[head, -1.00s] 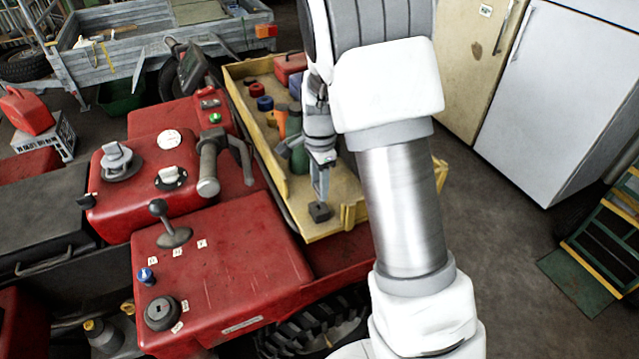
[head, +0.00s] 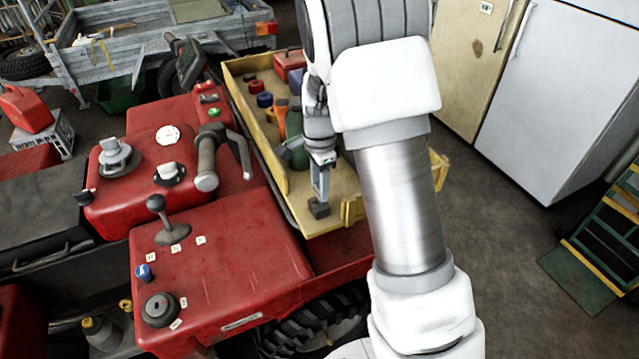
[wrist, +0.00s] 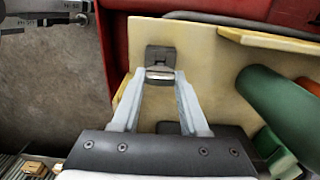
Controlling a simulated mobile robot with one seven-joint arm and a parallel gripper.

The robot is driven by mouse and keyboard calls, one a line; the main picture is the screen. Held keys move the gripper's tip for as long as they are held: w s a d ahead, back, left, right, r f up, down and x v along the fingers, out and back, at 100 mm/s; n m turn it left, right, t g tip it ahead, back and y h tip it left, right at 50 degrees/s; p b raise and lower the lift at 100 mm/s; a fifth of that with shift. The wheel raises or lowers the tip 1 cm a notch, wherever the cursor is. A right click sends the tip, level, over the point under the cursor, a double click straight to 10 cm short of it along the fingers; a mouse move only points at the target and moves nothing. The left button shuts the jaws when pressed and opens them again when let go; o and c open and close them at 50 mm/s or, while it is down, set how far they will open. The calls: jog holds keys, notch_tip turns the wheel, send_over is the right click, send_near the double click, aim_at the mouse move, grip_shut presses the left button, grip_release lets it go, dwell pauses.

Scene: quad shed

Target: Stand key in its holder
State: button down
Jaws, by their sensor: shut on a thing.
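My gripper (head: 320,198) points down over the near end of the yellow tray, its fingers close together. In the wrist view, the fingertips (wrist: 160,82) meet at a small pale metallic piece, which seems to be the key (wrist: 160,73). Most of the key is hidden between the fingers. A small dark block, seemingly the holder (head: 319,210), is on the tray floor directly below the fingertips. It also shows in the wrist view (wrist: 160,54), just beyond the metallic piece. I cannot tell how far the key is inside the block.
The yellow tray (head: 259,160) holds a green cylinder (wrist: 285,108), blue and red round pieces, an orange item and a red box. The red quad body (head: 220,265) with levers and knobs lies left. A fridge (head: 560,90) stands at the right back.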

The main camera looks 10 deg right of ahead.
jog(key=shift+f+b, duration=0.55)
jog(key=shift+f, duration=0.4)
jog(key=shift+c, duration=1.7)
grip_release()
jog(key=shift+r, duration=0.1)
notch_tip(320, 180, up, 17)
jog(key=p, duration=0.1)
jog(key=s+r+n+t, duration=0.2)
jog(key=s+r+n, duration=0.55)
jog(key=s, duration=0.45)
jog(key=s+n+t, duration=0.3)
jog(key=s+n, duration=0.5)
jog(key=s, duration=0.4)
jog(key=shift+s+f+t, duration=0.2)
jog(key=shift+f+t, duration=0.1)
jog(key=shift+f, duration=0.15)
